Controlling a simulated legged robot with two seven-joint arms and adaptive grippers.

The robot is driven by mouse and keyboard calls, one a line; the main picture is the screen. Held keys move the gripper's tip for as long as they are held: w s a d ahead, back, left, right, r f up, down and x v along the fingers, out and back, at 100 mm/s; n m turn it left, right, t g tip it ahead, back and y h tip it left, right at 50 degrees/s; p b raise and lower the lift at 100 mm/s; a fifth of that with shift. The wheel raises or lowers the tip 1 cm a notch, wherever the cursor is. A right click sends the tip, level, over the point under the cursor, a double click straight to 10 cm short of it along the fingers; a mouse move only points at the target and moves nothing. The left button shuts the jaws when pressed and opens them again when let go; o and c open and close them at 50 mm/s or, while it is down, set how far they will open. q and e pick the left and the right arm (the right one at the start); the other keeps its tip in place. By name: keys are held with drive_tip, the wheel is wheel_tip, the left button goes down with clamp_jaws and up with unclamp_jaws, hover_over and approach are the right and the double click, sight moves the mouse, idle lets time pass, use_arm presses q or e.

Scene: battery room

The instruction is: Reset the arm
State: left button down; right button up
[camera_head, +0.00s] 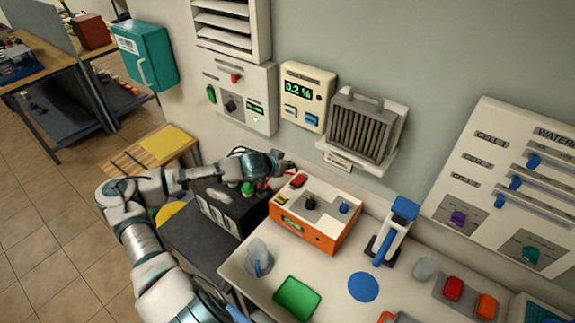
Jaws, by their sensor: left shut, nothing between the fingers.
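My left arm comes in from the lower left and bends to the right over a dark battery box (226,212). My left gripper (287,168) is shut and empty. It is above the back of the battery box, close to the back left corner of an orange and white tester box (318,220). A green cap (247,188) shows on top of the battery just under the gripper. The arm hides part of the battery's top. My right gripper is not in view.
The white table (330,277) holds a green tray (297,298), a clear jug (259,257), a blue disc (363,286) and a blue-handled tool (392,232). A grey filter (362,129) and a display unit (306,97) are on the wall behind. Floor is clear at left.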

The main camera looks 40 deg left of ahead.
use_arm(q)
drive_tip(key=shift+s+r, duration=0.2)
drive_tip(key=shift+r, duration=0.1)
drive_tip(key=shift+d, duration=0.15)
drive_tip(key=shift+r, duration=0.15)
